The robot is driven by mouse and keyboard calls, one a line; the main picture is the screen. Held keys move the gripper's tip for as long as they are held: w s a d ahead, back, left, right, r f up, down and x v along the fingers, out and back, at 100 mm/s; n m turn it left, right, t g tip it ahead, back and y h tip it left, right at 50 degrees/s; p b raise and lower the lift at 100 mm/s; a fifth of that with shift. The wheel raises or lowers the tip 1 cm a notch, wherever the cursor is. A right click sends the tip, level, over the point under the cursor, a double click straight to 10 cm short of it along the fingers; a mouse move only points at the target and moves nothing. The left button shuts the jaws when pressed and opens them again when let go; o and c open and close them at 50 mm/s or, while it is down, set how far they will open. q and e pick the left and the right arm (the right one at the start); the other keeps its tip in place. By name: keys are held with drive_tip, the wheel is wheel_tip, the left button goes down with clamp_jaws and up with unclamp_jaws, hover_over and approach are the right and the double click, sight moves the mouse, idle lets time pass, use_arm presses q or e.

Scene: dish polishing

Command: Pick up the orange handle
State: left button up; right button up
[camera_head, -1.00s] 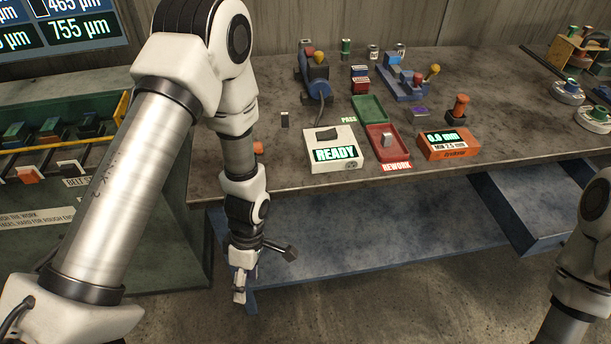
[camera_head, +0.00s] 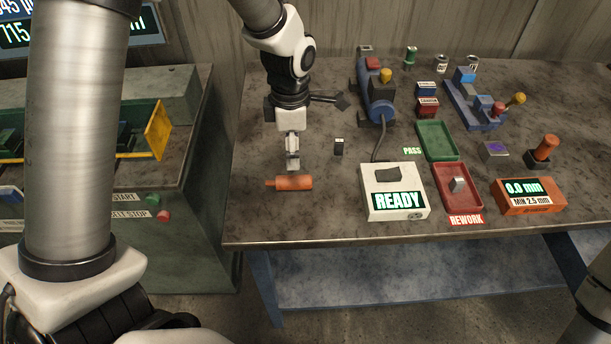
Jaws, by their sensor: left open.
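The orange handle (camera_head: 292,183) lies on its side on the bench top, near the front left, its thin end pointing left. My left gripper (camera_head: 292,164) is just behind and above it, fingers pointing down toward the handle. It is open and holds nothing. I cannot tell whether the fingertips touch the handle; they look slightly apart from it. My right gripper is not in view; only part of my right arm shows at the lower right edge.
A blue machine (camera_head: 376,101) stands behind. The bench front edge (camera_head: 330,241) is near.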

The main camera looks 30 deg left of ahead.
sight(293, 178)
use_arm(q)
drive_tip(key=shift+s+d+f+b, duration=0.25)
drive_tip(key=shift+s+f+b, duration=0.3)
drive_tip(key=shift+s+f, duration=0.1)
drive_tip(key=f, duration=0.3)
drive_tip(key=f+p, duration=0.1)
drive_tip(key=f, duration=0.3)
drive_tip(key=shift+w+a+f, duration=0.15)
drive_tip(key=shift+w+a, duration=0.05)
drive_tip(key=shift+w+f, duration=0.15)
drive_tip(key=shift+f, duration=0.1)
clamp_jaws()
